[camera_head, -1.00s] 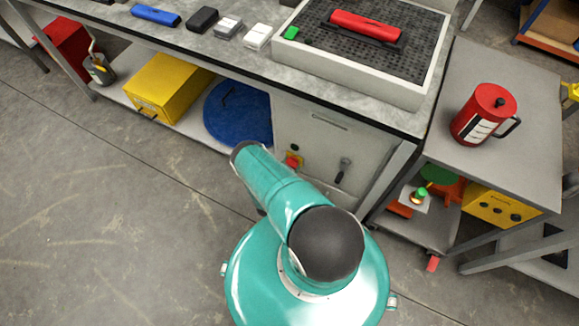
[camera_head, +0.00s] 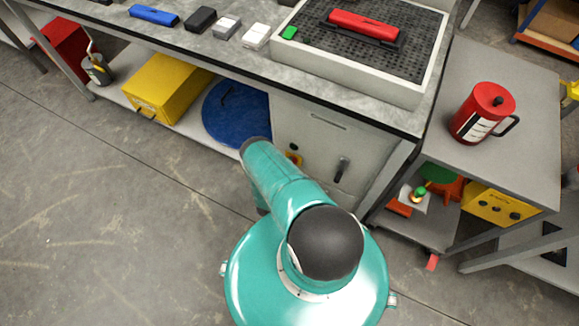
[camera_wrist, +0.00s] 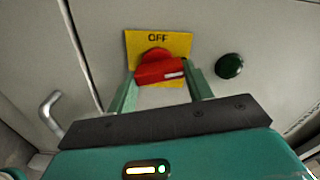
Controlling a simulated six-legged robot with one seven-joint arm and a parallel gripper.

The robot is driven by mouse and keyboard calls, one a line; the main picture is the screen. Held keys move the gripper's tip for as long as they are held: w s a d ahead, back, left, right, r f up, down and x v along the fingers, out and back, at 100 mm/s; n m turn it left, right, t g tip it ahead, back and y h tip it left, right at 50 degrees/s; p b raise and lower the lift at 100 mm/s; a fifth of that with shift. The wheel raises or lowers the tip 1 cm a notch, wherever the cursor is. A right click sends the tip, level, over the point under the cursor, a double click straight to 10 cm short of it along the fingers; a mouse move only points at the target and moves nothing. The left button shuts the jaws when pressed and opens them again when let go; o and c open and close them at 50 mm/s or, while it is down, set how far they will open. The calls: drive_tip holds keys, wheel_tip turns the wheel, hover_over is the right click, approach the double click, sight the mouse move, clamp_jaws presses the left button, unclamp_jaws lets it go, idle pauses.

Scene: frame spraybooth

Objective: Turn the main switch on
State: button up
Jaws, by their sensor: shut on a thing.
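The main switch is a red rotary knob (camera_wrist: 158,68) on a yellow plate (camera_wrist: 184,44) in the wrist view. The word OFF shows above the knob. The knob's bar lies nearly level, with a white mark at its right end. My gripper (camera_wrist: 161,76) has its green fingers on both sides of the knob and is shut on it. In the head view the yellow plate (camera_head: 295,159) shows on the grey cabinet (camera_head: 312,128) under the bench. My arm hides most of the knob there.
A dark green round button (camera_wrist: 229,66) sits right of the switch. A bent metal handle (camera_wrist: 50,110) stands out at the left in the wrist view. In the head view, a blue round object (camera_head: 236,112) and a yellow box (camera_head: 168,86) lie left of the cabinet.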

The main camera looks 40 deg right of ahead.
drive_tip(key=shift+m, duration=1.6)
drive_tip(key=o, duration=1)
drive_tip(key=shift+a, duration=0.1)
